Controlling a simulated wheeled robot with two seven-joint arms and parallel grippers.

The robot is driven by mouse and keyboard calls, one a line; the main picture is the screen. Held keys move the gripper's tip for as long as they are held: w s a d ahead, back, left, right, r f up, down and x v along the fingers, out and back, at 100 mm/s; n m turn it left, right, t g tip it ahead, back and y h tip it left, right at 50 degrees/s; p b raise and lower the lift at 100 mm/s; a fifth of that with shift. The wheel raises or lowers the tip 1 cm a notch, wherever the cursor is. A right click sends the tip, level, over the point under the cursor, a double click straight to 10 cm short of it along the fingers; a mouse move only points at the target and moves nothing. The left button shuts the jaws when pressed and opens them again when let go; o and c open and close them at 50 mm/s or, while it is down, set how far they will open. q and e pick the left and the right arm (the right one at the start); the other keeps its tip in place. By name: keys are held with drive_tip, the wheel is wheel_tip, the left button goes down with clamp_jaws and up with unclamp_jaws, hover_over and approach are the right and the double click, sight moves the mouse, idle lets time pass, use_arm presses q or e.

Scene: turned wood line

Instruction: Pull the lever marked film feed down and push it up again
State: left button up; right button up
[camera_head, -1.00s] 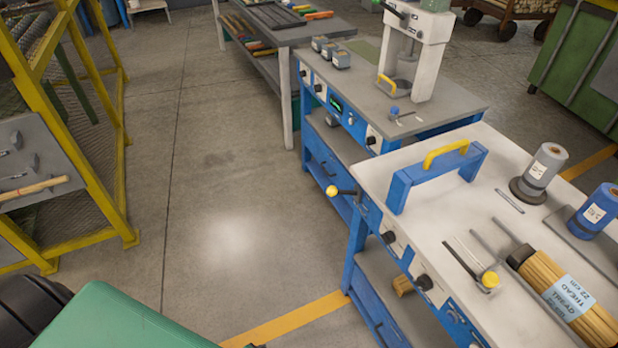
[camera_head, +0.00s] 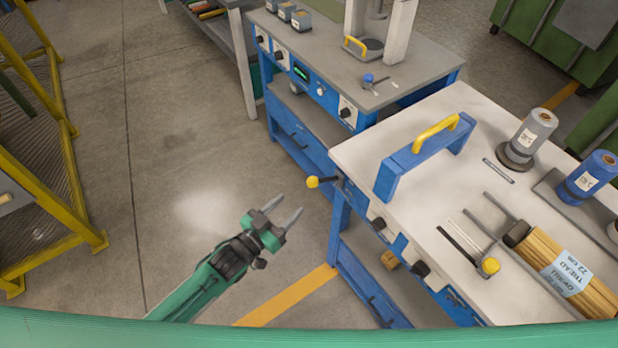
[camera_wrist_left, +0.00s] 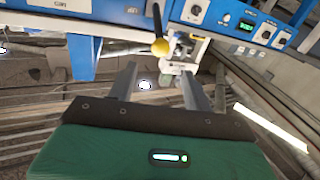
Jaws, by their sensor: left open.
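A lever with a yellow ball knob (camera_head: 312,182) sticks out from the left end of the near blue bench. In the left wrist view its yellow knob (camera_wrist_left: 160,46) appears ahead, just beyond the fingertips and centred between them. I cannot read a film feed mark beside it. My left gripper (camera_head: 292,204) is open and empty over the floor, below and left of the knob, apart from it. In the left wrist view both left fingers (camera_wrist_left: 160,72) are spread. A second yellow knob (camera_head: 490,265) sits on a slotted lever on the bench top. My right gripper is not in view.
The near bench (camera_head: 380,140) has a blue frame with a yellow handle (camera_head: 436,133), rolls and a bundle of wooden dowels (camera_head: 560,270). Dark knobs line its front. A second blue bench (camera_head: 300,55) stands behind. The floor (camera_head: 170,150) to the left is clear.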

sight(310, 184)
use_arm(q)
drive_tip(key=p+x, duration=0.1)
drive_tip(key=x, duration=0.8)
drive_tip(key=shift+w+d, duration=0.2)
drive_tip(key=shift+w, duration=0.15)
drive_tip(key=shift+w+d+p, duration=0.3)
drive_tip(key=shift+w+d, duration=0.1)
drive_tip(key=shift+w, duration=0.05)
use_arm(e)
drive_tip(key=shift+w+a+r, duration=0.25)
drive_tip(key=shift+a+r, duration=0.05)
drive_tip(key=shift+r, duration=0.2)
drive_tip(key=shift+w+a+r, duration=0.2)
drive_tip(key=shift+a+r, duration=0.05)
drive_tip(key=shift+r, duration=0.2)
use_arm(q)
clamp_jaws()
drive_tip(key=shift+f, duration=0.1)
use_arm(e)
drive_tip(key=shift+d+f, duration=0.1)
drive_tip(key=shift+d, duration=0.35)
